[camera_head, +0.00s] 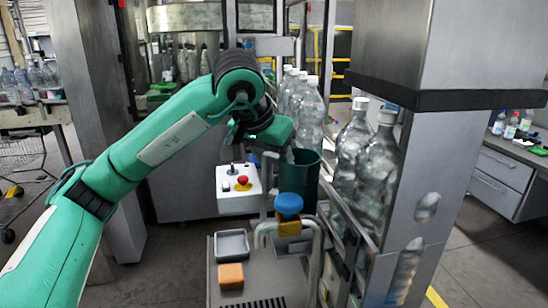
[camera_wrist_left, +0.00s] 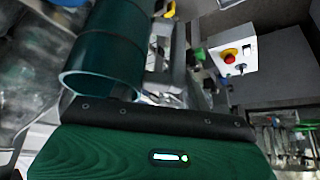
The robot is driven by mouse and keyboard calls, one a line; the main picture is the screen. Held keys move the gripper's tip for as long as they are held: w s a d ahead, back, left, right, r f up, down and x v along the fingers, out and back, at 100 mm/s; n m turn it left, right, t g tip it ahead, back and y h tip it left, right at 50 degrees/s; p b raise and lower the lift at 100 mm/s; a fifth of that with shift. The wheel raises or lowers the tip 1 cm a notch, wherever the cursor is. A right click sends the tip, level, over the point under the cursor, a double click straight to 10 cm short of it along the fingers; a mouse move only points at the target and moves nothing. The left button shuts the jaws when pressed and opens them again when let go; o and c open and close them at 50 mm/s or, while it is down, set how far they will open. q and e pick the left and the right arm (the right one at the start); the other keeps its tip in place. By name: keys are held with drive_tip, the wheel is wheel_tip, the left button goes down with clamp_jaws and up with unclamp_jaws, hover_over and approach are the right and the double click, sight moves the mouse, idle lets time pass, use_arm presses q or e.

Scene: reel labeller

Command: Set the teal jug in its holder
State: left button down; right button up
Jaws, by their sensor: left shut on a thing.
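The teal jug (camera_head: 304,184) is a dark teal, open-topped cylinder right of centre in the head view, roughly upright. My left gripper (camera_head: 291,154) reaches down to its rim from the left and is shut on it. In the left wrist view the jug (camera_wrist_left: 104,52) shows large, its round open mouth close to the green gripper body. The fingertips are hidden there. Bent metal tubing (camera_head: 290,228) stands just below the jug in the head view; I cannot tell whether this is the holder, or whether the jug touches it. My right gripper is not in view.
A blue-topped part (camera_head: 288,204) stands in front of the jug. A grey tray (camera_head: 231,246) and an orange block (camera_head: 231,276) lie on the bench at lower left. A control box (camera_head: 238,200) is behind. Clear bottles (camera_head: 378,165) line the right side beside a steel column.

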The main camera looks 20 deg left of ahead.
use_arm(q)
drive_tip(key=shift+f, duration=0.1)
drive_tip(key=shift+f+b, duration=1.5)
drive_tip(key=shift+f, duration=0.25)
drive_tip(key=shift+a, duration=0.1)
drive_tip(key=c, duration=0.6)
unclamp_jaws()
drive_tip(key=shift+f, duration=0.15)
